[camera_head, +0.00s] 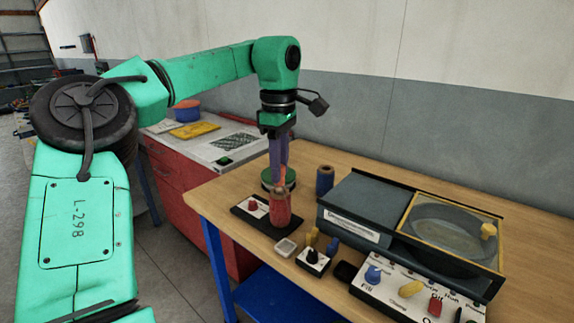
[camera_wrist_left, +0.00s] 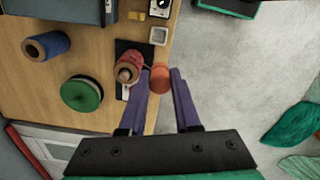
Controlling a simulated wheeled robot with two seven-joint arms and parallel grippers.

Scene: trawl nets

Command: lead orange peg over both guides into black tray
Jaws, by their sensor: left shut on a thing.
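My left gripper (camera_head: 279,158) points down over the bench with its purple fingers close together. In the wrist view, the left gripper (camera_wrist_left: 164,76) is shut on an orange round-ended piece (camera_wrist_left: 161,79), which looks like the orange peg. In the head view the orange peg (camera_head: 279,178) shows at the fingertips, in front of or just above a red spool (camera_head: 280,210); I cannot tell whether they touch. The red spool (camera_wrist_left: 127,70) is beside the left finger in the wrist view. A flat black base (camera_head: 240,211) lies by it; I cannot tell if it is the black tray. I cannot make out the guides surely.
A blue spool (camera_head: 325,181) and a green disc (camera_wrist_left: 82,94) stand nearby. A small white dish (camera_head: 286,247), a switch box (camera_head: 313,262) and a large dark machine (camera_head: 366,209) take up the bench's right part. The bench edge (camera_head: 228,249) is close to the gripper.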

